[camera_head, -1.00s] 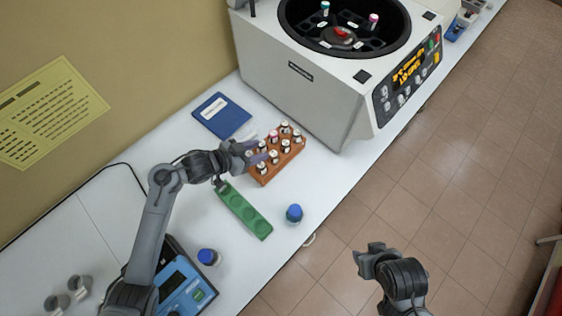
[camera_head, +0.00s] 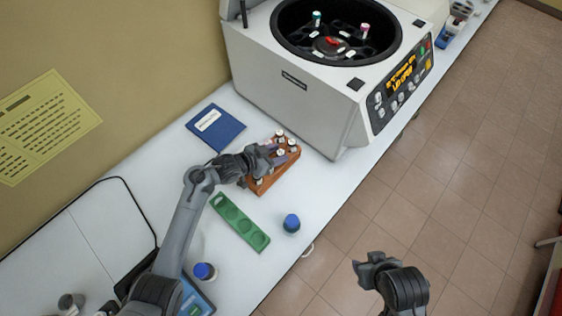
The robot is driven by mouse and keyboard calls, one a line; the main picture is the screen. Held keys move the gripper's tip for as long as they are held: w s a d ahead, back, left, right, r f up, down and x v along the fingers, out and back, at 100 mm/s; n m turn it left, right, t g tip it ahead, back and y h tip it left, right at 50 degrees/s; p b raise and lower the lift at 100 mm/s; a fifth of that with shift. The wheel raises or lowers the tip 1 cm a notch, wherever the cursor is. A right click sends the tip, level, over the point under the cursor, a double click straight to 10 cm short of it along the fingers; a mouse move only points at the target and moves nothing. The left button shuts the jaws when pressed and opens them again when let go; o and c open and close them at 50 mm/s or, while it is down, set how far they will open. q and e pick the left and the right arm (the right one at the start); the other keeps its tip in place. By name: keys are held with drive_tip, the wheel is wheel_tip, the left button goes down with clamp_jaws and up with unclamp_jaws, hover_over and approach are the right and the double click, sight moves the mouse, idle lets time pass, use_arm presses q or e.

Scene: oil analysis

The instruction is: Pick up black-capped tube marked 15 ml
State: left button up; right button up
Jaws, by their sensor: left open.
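Several small capped tubes (camera_head: 280,153) stand in a brown rack (camera_head: 287,171) on the bench, in front of the centrifuge. The markings and most cap colours are too small to read, so I cannot tell which one is the black-capped 15 ml tube. My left gripper (camera_head: 275,157) is open over the rack, its fingers among the tube tops. Its hand and wrist hide the rack's left part and some tubes. My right gripper (camera_head: 366,268) hangs over the floor at the lower right, far from the rack. Its finger opening does not show clearly.
The white centrifuge (camera_head: 300,92) stands open behind the rack, with tubes inside. A blue notebook (camera_head: 216,127) lies to the left. A green holder (camera_head: 240,222) and blue-capped bottles (camera_head: 291,223) (camera_head: 204,271) are in front. The bench edge lies to the right.

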use_arm(q)
drive_tip(key=shift+w+d+f, duration=0.15)
drive_tip(key=shift+w+d, duration=0.05)
drive_tip(key=shift+d, duration=0.05)
clamp_jaws()
